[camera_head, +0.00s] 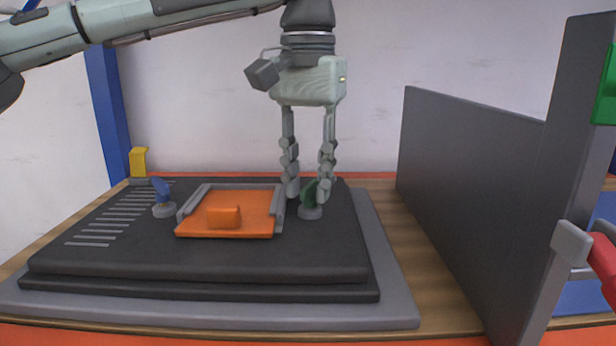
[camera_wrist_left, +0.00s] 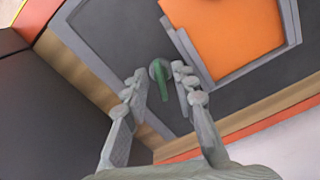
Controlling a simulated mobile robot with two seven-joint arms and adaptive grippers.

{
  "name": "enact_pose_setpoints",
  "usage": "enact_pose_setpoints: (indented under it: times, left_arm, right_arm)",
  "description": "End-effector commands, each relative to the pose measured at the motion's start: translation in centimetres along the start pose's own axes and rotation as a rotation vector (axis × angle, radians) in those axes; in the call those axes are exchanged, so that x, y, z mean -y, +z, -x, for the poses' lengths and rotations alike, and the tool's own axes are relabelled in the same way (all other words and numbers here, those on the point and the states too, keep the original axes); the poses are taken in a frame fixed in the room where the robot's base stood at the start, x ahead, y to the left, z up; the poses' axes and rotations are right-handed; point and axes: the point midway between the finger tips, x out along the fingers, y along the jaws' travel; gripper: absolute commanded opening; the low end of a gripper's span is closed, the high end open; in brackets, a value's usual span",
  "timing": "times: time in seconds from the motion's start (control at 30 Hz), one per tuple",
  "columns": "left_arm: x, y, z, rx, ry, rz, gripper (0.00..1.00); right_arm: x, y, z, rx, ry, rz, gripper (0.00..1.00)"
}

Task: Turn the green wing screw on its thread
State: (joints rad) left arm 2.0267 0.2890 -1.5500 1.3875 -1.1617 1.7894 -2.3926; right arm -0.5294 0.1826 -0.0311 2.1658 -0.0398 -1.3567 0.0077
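The green wing screw (camera_head: 310,194) stands on the dark TV back panel (camera_head: 200,258), just right of the orange cover. My left gripper (camera_head: 308,192) points straight down over it, with one finger on each side of the green wing. In the left wrist view the green wing screw (camera_wrist_left: 160,76) shows between the fingertips of my left gripper (camera_wrist_left: 158,84), with gaps visible beside it. The fingers are apart, and I see no clear contact. The right gripper does not show in either view.
An orange cover (camera_head: 252,222) with a raised block lies in a grey frame. A blue wing screw (camera_head: 162,198) stands left of it, and a yellow piece (camera_head: 138,162) behind. A tall dark panel (camera_head: 455,180) rises on the right. Bare wooden table lies between.

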Motion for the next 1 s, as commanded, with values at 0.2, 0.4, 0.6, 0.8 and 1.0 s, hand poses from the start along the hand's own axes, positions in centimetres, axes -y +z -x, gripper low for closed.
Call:
enact_pose_setpoints:
  times: [0.2,0.4,0.6,0.8,1.0]
  left_arm:
    - [0.0,0.0,0.0,0.0,0.0,0.0,0.07]
    - [0.0,0.0,0.0,0.0,0.0,0.0,0.0]
    - [0.0,0.0,0.1,0.001,0.0,0.006,0.0]
    - [-0.1,0.0,0.1,0.002,0.001,0.057,0.0]
    - [-0.2,0.1,0.2,0.004,0.0,0.182,0.0]
  right_arm:
    - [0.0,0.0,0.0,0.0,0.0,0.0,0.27]
    - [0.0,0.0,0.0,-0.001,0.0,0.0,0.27]
    - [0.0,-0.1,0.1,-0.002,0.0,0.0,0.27]
    - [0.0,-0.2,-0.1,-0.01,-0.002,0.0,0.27]
    - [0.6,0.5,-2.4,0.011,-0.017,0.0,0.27]
